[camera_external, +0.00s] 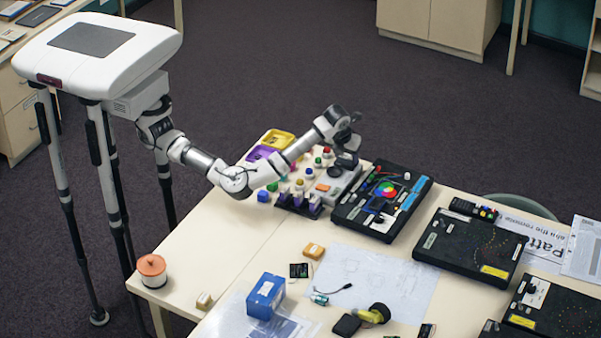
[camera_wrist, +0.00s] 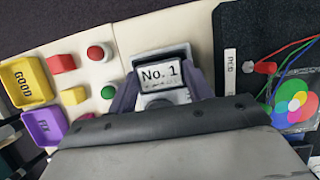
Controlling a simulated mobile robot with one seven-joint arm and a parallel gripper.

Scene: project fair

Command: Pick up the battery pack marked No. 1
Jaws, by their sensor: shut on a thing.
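The battery pack (camera_wrist: 160,73) shows in the wrist view as a dark-edged block with a white label reading "No. 1". It sits between the two purple-grey fingers of my gripper (camera_wrist: 161,88), which are shut on it. Its lower part is hidden by the fingers and the dark wrist part in front. In the external view my gripper (camera_external: 346,158) is over the far part of the table, beside the black board with the colour wheel. The pack cannot be made out clearly there, and I cannot tell whether it is clear of the surface below.
The black board (camera_external: 352,211) with wires lies close to my gripper's right. A yellow tray (camera_wrist: 27,80) marked "GOOD", a purple tray (camera_wrist: 42,127) and small coloured pieces lie to the left. A rack with purple parts (camera_external: 299,203) stands in front. A blue box (camera_external: 265,297) stands nearer.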

